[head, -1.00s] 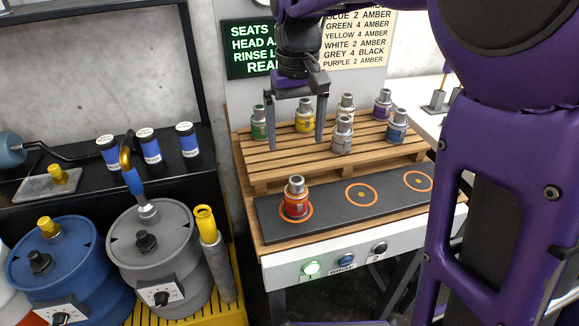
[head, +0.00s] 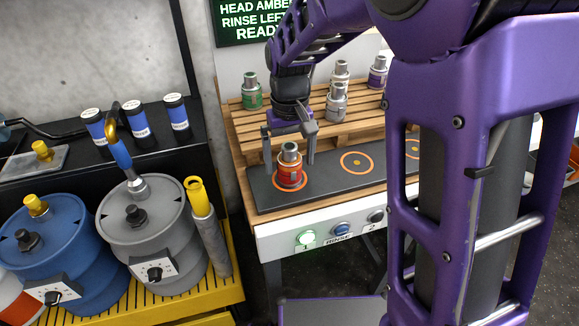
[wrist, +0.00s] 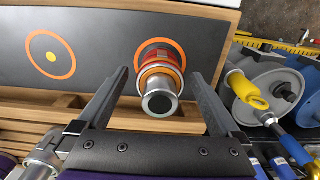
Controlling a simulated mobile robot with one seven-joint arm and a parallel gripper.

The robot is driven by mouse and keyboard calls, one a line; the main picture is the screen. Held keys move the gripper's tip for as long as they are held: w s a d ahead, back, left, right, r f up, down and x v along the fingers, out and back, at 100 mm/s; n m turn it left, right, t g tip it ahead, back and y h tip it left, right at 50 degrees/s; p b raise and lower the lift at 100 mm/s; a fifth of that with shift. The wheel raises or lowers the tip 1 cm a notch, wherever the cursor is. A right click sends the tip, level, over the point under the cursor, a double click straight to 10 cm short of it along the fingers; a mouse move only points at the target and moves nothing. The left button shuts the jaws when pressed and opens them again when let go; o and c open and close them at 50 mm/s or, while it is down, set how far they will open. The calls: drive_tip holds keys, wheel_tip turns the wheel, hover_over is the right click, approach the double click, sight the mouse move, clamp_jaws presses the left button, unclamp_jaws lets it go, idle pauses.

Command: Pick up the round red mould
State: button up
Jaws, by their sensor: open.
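The round red mould (head: 289,172) stands upright on the leftmost orange ring of the dark strip (head: 325,190). It has a grey metal neck on top. My gripper (head: 289,160) is open just behind and around the mould's upper part, with a finger to either side of it in the head view. In the wrist view the mould (wrist: 160,82) shows between the two open fingers (wrist: 160,90), its grey top towards the camera. Gaps show on both sides, and neither finger visibly touches it.
A slatted wooden pallet (head: 237,126) behind the strip holds other moulds, including a green one (head: 251,92) and a grey one (head: 336,103). Two empty orange rings lie right of the mould. A grey drum (head: 150,235) and a blue drum (head: 45,245) stand at left.

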wheel_tip(320, 180, down, 2)
clamp_jaws()
idle(0.6)
